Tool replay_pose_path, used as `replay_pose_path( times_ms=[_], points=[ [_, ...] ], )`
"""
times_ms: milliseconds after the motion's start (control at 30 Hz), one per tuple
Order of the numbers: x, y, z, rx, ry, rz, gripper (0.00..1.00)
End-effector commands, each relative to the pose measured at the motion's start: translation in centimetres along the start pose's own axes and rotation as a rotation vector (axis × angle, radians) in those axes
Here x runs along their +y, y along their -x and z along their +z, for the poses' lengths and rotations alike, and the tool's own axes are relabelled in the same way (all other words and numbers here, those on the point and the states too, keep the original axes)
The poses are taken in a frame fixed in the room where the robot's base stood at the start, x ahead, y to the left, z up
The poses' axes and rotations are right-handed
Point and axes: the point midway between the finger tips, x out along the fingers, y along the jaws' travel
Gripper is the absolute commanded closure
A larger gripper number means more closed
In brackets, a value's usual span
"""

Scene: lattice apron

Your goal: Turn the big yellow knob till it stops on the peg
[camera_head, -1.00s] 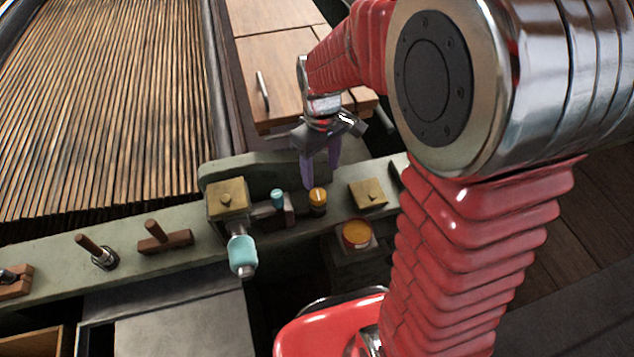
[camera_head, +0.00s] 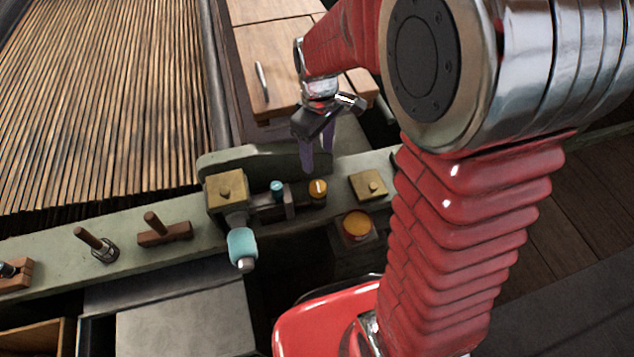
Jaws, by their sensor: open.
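A yellow knob (camera_head: 318,187) with a pale line on its top stands on the green rail (camera_head: 60,258), right of a small teal-topped part (camera_head: 277,187). A wider yellow-orange round cap (camera_head: 357,225) sits on a dark box in front of the rail. I cannot tell for sure which of the two is the big knob. My gripper (camera_head: 317,165) is open and empty, its purple fingers pointing down just behind and above the lined knob, apart from it as far as I can see. I cannot make out a stop peg clearly.
A brass block (camera_head: 227,188) with a teal handle (camera_head: 242,247) stands left of the knob. A brass plate (camera_head: 369,186) lies to its right. Wooden pegs (camera_head: 155,224) stand farther left on the rail. My red arm hides the right side.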

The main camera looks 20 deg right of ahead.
Motion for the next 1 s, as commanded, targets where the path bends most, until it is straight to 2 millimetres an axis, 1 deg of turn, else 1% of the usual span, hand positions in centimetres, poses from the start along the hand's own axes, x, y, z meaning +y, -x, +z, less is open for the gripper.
replay_pose_path(
  times_ms=[167, 400, 800, 1000],
  points=[
    [0.0, -1.9, 0.1, -0.003, -0.001, -0.002, 0.45],
    [0.0, -5.5, 0.1, -0.004, -0.002, -0.003, 0.45],
    [0.0, -11.1, 0.1, -0.002, -0.003, -0.002, 0.45],
    [0.1, -12.9, 0.1, -0.001, -0.003, -0.001, 0.45]
  ],
)
